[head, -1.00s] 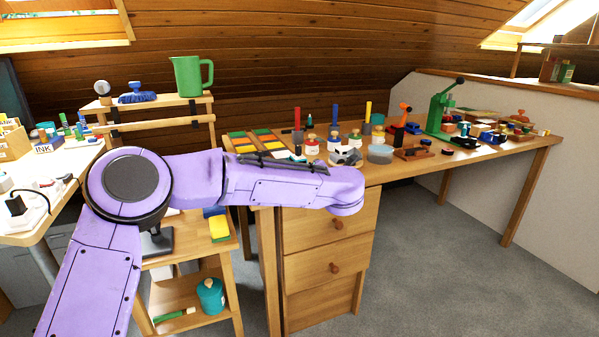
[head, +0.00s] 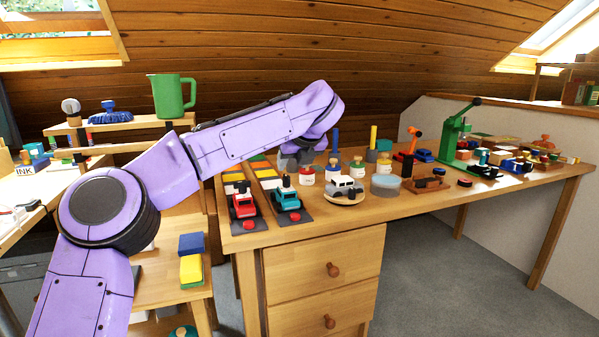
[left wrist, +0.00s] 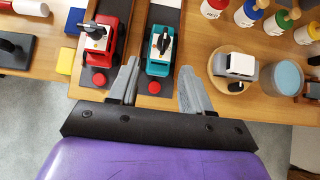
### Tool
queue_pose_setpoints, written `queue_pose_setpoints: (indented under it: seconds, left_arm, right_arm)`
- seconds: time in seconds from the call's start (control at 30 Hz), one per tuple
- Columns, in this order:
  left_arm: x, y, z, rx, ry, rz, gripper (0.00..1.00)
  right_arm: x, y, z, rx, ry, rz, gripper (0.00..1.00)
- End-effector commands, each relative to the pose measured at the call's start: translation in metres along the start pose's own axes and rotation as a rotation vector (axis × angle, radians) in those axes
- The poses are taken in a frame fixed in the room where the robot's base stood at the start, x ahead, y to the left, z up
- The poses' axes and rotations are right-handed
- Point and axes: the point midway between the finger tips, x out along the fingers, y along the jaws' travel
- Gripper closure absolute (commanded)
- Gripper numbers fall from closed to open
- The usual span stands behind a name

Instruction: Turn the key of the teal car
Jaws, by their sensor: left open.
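The teal car (head: 287,201) stands on a dark strip at the near left of the wooden bench, right of a red car. In the left wrist view the teal car (left wrist: 159,58) has a white top with a dark key (left wrist: 163,41) standing on it. A red knob (left wrist: 154,87) lies at its near end. My left gripper (left wrist: 160,76) is open and empty. In this view its fingers lie on either side of the teal car's near end; the height gap is hard to judge. In the head view my arm mostly hides this gripper. My right gripper does not show.
The red car (head: 243,206) stands close on the left with its own key. A green jug (head: 172,97) sits on the shelf.

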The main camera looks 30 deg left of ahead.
Motion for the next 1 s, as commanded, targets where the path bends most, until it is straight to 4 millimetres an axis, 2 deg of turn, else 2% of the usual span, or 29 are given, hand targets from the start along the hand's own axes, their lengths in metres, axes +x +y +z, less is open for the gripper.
queue_pose_setpoints:
  seconds: [0.17,0.4,0.6,0.7,0.97,1.0]
  left_arm:
    - [0.011,0.001,-0.001,-0.002,0.002,0.003,0.51]
    - [0.064,0.003,-0.002,-0.002,0.003,0.006,0.51]
    - [0.097,0.002,-0.001,-0.001,0.001,0.003,0.51]
    - [0.104,0.002,0.0,-0.001,0.0,0.002,0.51]
    - [0.106,0.001,0.0,0.0,-0.001,0.001,0.51]
    - [0.106,0.001,0.0,0.0,-0.001,0.001,0.61]
  right_arm:
    - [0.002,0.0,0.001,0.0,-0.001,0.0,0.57]
    - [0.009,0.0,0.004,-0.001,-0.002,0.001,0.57]
    - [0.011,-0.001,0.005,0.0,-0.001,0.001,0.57]
    - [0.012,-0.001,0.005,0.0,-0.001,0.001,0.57]
    - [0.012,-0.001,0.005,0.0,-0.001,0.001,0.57]
    - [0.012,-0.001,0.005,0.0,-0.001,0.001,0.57]
